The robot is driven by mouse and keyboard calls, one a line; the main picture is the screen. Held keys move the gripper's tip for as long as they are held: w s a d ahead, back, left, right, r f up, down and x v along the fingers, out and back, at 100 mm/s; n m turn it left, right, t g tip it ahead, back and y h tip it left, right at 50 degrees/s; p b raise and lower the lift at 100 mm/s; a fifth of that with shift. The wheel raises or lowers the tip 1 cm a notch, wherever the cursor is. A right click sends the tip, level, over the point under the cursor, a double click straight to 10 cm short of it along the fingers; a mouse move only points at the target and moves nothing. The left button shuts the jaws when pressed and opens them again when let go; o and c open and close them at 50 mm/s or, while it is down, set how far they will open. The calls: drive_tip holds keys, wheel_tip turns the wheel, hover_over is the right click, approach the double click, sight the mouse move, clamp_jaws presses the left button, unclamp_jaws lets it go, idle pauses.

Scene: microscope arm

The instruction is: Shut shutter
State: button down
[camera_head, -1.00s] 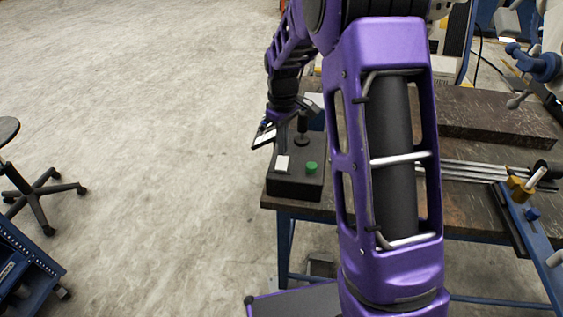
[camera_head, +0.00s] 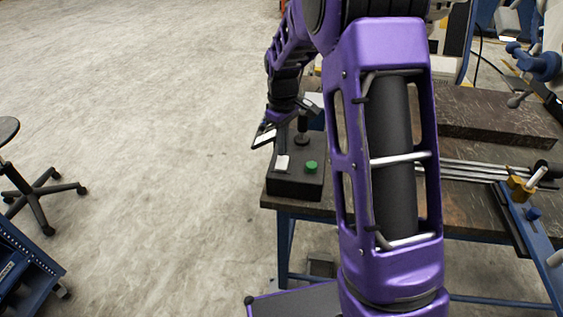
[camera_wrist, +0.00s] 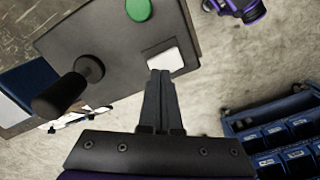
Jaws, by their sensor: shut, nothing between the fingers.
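A black control box sits on the left end of the workbench. It carries a white rocker-like switch (camera_head: 282,163), a round green button (camera_head: 311,167) and a black joystick (camera_head: 302,131). In the wrist view the white switch (camera_wrist: 165,59) lies just beyond my gripper's fingertips (camera_wrist: 160,76), with the green button (camera_wrist: 138,9) above it and the joystick (camera_wrist: 62,94) to the left. My gripper is shut and empty. Its tips are at or very near the switch's near edge; contact cannot be told. In the head view the gripper (camera_head: 272,138) is partly hidden near the box's left side. No part is labelled as the shutter.
The dark workbench (camera_head: 465,215) extends right, with metal rods (camera_head: 460,172) and a dark slab (camera_head: 490,115) on it. Open concrete floor (camera_head: 150,130) lies left. A stool (camera_head: 40,190) and blue bins (camera_wrist: 280,140) stand apart from the bench.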

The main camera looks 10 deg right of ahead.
sight(283, 159)
drive_tip(key=shift+f+b, duration=0.7)
drive_tip(key=shift+f, duration=0.45)
idle(0.4)
drive_tip(key=shift+r+p, duration=2.5)
drive_tip(key=shift+r, duration=1)
